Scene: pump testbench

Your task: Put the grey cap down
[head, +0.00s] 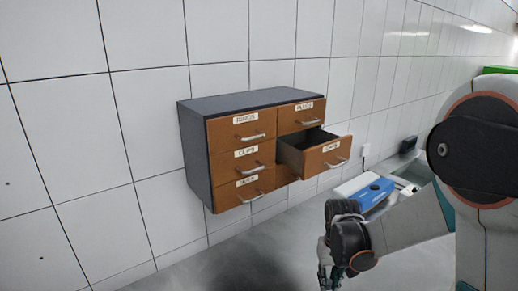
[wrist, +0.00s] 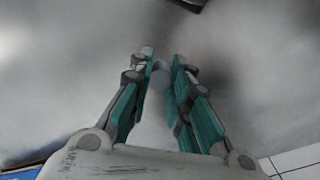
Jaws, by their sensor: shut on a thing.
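My gripper (head: 330,277) hangs low over the grey surface at the bottom of the head view, at the end of my arm. In the wrist view its two teal fingers (wrist: 160,65) are closed in on a small grey rounded thing, the grey cap (wrist: 158,76), held between the tips. The cap blends with the grey surface behind it, so its outline is faint. In the head view I cannot make the cap out. I cannot tell how far the cap is above the surface.
A drawer cabinet (head: 194,149) with brown labelled fronts hangs on the white tiled wall. Its middle right drawer (head: 328,154) is pulled open. A blue object (head: 369,193) lies on the right beside my arm. The grey surface (head: 215,268) below the cabinet looks clear.

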